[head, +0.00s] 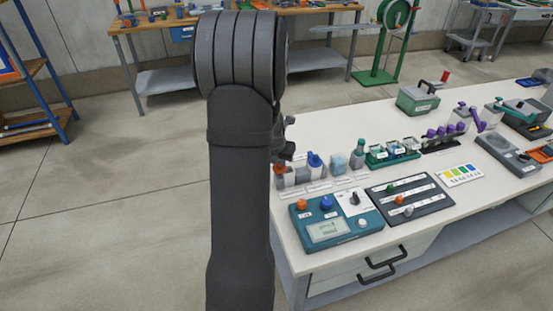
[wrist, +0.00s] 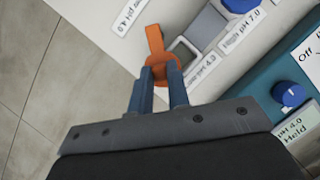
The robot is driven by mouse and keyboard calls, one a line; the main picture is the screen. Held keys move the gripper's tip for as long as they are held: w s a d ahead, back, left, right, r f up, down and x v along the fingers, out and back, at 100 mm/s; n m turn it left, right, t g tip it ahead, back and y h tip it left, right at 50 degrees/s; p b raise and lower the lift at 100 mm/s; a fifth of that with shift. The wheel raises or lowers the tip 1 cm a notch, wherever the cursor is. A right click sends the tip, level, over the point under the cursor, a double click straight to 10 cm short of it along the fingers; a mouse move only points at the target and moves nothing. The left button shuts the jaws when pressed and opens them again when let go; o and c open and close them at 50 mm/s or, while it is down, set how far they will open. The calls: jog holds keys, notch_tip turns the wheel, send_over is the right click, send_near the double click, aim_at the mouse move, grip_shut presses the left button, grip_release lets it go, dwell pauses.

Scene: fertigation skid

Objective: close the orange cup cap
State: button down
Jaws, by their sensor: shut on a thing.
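The orange cup cap (wrist: 155,42) is in the wrist view, a strip with a rounded end between my fingertips. My gripper (wrist: 163,77) is shut on that rounded end. The square grey cup (wrist: 186,54) is just right of the cap, and its top shows at least partly uncovered. Whether the cap touches the cup is unclear. In the head view a bit of orange (head: 280,168) shows at the grey cups beside my arm, which hides most of my gripper there.
A blue-capped cup (head: 315,160) stands right of the orange one. A teal meter (head: 335,228) with knobs lies in front, with a dark slider panel (head: 410,198) beside it. White labels lie around the cups. Bare floor is left of the bench (head: 345,120).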

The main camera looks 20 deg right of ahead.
jog(key=shift+s+d+n, duration=0.1)
jog(key=shift+d+n, duration=0.1)
jog(key=shift+n, duration=0.3)
jog(key=c, duration=1.4)
grip_release()
jog(key=shift+o, duration=0.2)
jog(key=shift+r, duration=0.1)
jog(key=v, duration=1.7)
jog(key=shift+s+d+r, duration=0.15)
jog(key=shift+d, duration=0.1)
